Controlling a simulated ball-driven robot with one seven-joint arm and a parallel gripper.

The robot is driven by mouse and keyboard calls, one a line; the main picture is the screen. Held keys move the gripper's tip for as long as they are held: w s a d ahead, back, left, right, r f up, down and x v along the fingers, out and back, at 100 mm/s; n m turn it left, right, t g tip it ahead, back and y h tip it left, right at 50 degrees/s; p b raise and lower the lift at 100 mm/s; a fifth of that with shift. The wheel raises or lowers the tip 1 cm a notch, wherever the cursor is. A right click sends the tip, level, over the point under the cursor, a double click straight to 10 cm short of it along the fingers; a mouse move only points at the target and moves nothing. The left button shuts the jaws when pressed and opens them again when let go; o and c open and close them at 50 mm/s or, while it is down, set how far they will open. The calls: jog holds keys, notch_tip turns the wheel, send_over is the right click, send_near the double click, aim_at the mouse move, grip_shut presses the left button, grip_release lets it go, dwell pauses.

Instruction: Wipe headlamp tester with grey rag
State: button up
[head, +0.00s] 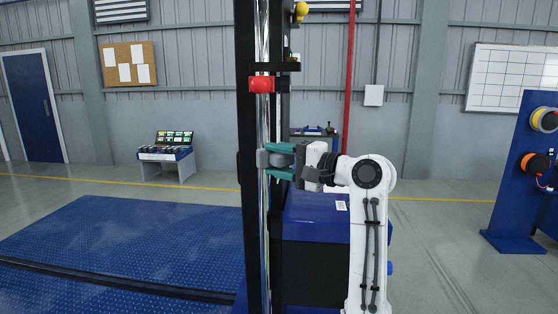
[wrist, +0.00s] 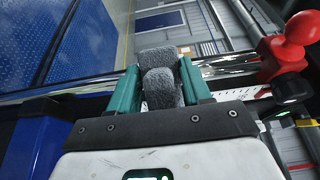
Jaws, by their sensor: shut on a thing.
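The headlamp tester (head: 247,215) stands upright in the middle of the head view, with a dark column, a chrome rod (head: 264,230) and a red knob (head: 262,84). The rod also crosses the wrist view (wrist: 225,66), with the red knob (wrist: 285,55) at right. My gripper (head: 273,160) reaches in from the right at mid-height of the column. Its teal fingers are shut on the grey rag (head: 263,159). In the wrist view the rag (wrist: 160,85) is folded between the fingers, in front of the rod. I cannot tell whether it touches the rod.
A blue cabinet (head: 315,215) stands behind my arm. Blue floor plates (head: 120,245) lie at left, and a small table (head: 165,155) with items stands by the wall. A blue panel with reels (head: 520,170) stands at far right. The floor between is clear.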

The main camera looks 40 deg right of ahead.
jog(key=shift+w, duration=0.55)
jog(key=shift+r, duration=0.15)
notch_tip(320, 180, up, 4)
jog(key=p, duration=0.4)
jog(key=shift+s, duration=0.1)
jog(key=shift+r+p, duration=0.5)
jog(key=shift+r, duration=1.15)
jog(key=shift+f, duration=0.1)
jog(key=shift+f+b, duration=1.35)
jog(key=shift+f, duration=2.4)
